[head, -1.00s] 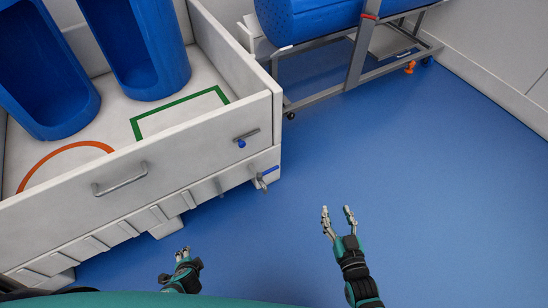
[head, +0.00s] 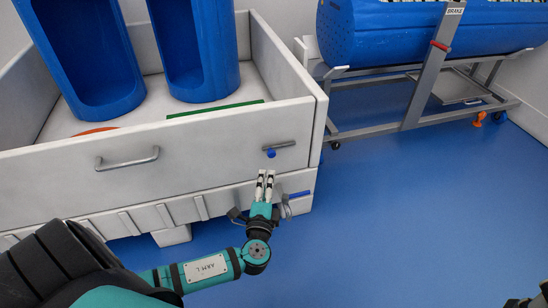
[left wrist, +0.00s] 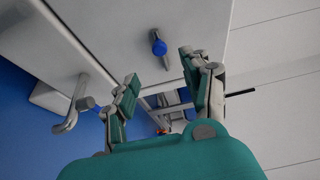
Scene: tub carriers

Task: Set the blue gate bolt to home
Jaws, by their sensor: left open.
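The blue gate bolt (head: 271,153) is a blue knob on a grey metal rod on the white front panel, near its right end. In the left wrist view the blue knob (left wrist: 158,46) shows ahead, just beyond the fingertips. My left gripper (head: 265,174) is just below the knob in the head view, fingers pointing up toward it. It is open, with nothing between its fingers, and looks apart from the knob.
The white tub carrier (head: 60,160) holds two blue tubs (head: 205,60). A grey handle (head: 127,160) sticks out of its front. A grey latch (head: 286,207) hangs below the bolt, beside a blue strip (head: 299,194). A grey frame (head: 425,75) bears a blue drum. Blue floor is clear at right.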

